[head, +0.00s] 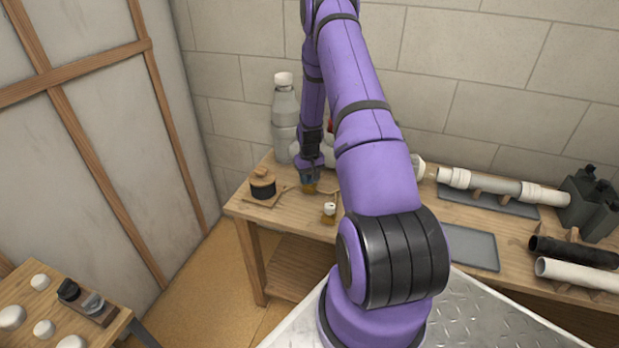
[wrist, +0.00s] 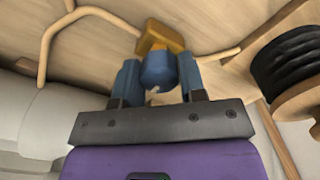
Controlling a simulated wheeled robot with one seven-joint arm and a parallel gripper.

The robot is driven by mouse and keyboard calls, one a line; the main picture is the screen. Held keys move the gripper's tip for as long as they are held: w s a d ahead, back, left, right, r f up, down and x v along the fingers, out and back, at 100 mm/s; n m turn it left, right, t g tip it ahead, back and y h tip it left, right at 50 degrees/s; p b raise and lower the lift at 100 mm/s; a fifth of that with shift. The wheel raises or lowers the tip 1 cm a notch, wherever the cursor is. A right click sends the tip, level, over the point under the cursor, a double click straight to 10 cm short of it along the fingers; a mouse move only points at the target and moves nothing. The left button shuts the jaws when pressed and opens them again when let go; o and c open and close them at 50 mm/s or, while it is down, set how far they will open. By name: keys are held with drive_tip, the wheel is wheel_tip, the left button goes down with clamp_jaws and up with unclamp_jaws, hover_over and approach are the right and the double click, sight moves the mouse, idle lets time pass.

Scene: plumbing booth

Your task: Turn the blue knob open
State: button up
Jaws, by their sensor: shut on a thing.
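The blue knob (wrist: 157,68) shows in the wrist view, on a brass-coloured body (wrist: 161,37) against the wooden worktop. My gripper (wrist: 159,62) has its two blue-grey fingers on either side of the knob and is shut on it. In the head view my gripper (head: 308,181) reaches down to the back left part of the wooden bench, with a bit of brass showing below it. The knob itself is mostly hidden there by the fingers.
A black coil on a wooden holder (head: 262,186) stands close left of my gripper. A grey bottle (head: 284,115) stands behind it. A small brass fitting with a white top (head: 329,210) sits to the right, near the bench edge. White pipework (head: 490,186) runs along the right.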

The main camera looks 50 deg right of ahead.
sight(309, 176)
drive_tip(key=shift+n, duration=0.4)
drive_tip(key=o, duration=0.9)
wheel_tip(309, 176, up, 11)
drive_tip(key=shift+f, duration=0.1)
idle(0.7)
